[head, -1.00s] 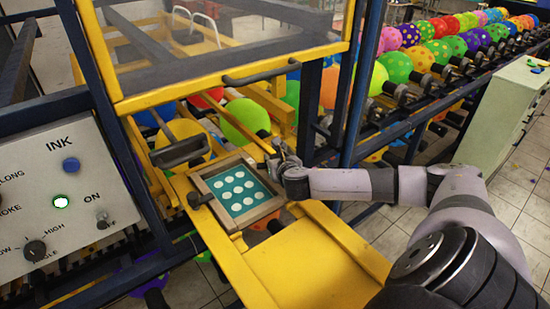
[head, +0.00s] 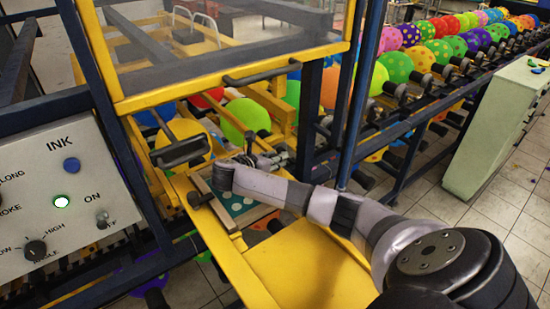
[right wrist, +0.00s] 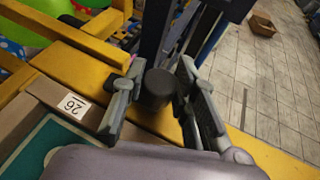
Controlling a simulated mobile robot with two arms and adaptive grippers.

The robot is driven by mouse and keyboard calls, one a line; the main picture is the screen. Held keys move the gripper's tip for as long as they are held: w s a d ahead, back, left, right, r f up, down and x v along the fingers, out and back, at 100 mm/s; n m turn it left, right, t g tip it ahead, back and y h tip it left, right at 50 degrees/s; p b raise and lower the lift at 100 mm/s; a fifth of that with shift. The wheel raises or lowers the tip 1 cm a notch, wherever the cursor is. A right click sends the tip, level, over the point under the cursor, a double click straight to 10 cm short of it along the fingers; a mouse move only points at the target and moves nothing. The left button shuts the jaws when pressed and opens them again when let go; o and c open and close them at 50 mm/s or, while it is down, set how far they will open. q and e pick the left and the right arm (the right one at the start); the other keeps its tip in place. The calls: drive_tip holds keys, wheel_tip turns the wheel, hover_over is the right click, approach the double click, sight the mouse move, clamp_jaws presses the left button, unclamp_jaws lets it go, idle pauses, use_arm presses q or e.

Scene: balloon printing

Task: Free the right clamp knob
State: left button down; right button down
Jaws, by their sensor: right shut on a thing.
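The printing screen is a wooden frame (head: 201,184) around a teal sheet with pale dots; it lies on the yellow machine bed, partly covered by my right arm. The right clamp knob (right wrist: 158,92) is a dark cylinder beside the frame in the right wrist view. My right gripper (right wrist: 161,72) has one finger on each side of it and is shut on it. In the head view this gripper (head: 276,159) is at the frame's far right corner and hides the knob. The left clamp knob (head: 194,199) is at the frame's left edge. My left gripper is out of view.
A dark blue post (head: 309,115) stands close behind my right gripper. A yellow guard with a black handle (head: 262,72) hangs above. The ink panel (head: 60,190) is at left. Balloons (head: 398,66) line a conveyor at right. The yellow plate (head: 305,265) in front is bare.

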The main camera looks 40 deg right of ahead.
drive_tip(key=shift+r+m+g, duration=0.15)
drive_tip(key=shift+m+g, duration=0.45)
drive_tip(key=shift+g, duration=0.1)
drive_tip(key=c, duration=1.3)
unclamp_jaws()
drive_tip(key=shift+o, duration=0.3)
